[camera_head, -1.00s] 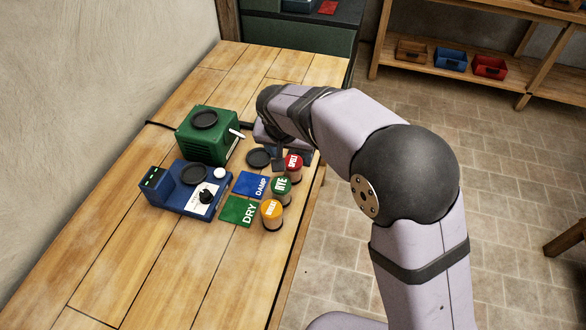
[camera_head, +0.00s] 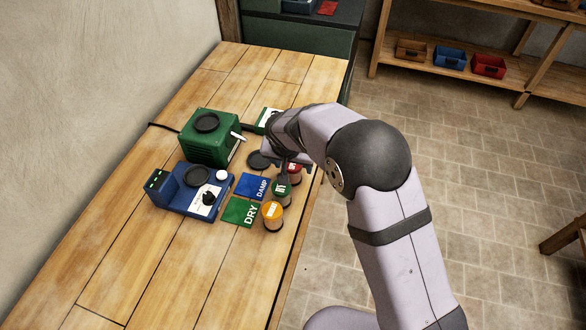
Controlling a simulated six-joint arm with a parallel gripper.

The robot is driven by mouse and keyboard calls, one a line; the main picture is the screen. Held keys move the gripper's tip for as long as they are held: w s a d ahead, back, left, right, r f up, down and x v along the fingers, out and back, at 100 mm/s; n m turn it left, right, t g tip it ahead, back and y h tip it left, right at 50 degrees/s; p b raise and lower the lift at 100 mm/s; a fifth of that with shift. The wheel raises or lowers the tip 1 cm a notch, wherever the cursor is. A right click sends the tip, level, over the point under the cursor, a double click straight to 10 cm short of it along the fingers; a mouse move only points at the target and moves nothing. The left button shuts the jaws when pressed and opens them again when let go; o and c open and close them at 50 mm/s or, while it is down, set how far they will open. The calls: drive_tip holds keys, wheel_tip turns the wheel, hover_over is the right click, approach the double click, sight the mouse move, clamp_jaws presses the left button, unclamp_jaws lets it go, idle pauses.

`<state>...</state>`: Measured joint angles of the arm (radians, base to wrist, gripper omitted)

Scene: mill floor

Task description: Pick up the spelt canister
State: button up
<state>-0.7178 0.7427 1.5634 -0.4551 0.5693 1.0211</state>
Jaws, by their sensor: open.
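The spelt canister (camera_head: 296,178) has a red lid and stands on the wooden table near its right edge. My gripper is largely in front of it and hides its label. My gripper (camera_head: 288,172) is open, pointing down, low over the spelt canister and the green-lidded rye canister (camera_head: 281,197). One dark finger shows just above the rye lid. Whether a finger touches either canister cannot be told. A canister with an orange lid (camera_head: 273,211) stands nearer the viewer.
A blue DAMP card (camera_head: 256,184) and a green DRY card (camera_head: 240,212) lie left of the canisters. The near table is clear.

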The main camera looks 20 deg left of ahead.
drive_tip(key=shift+f, duration=0.1)
drive_tip(key=c, duration=1.3)
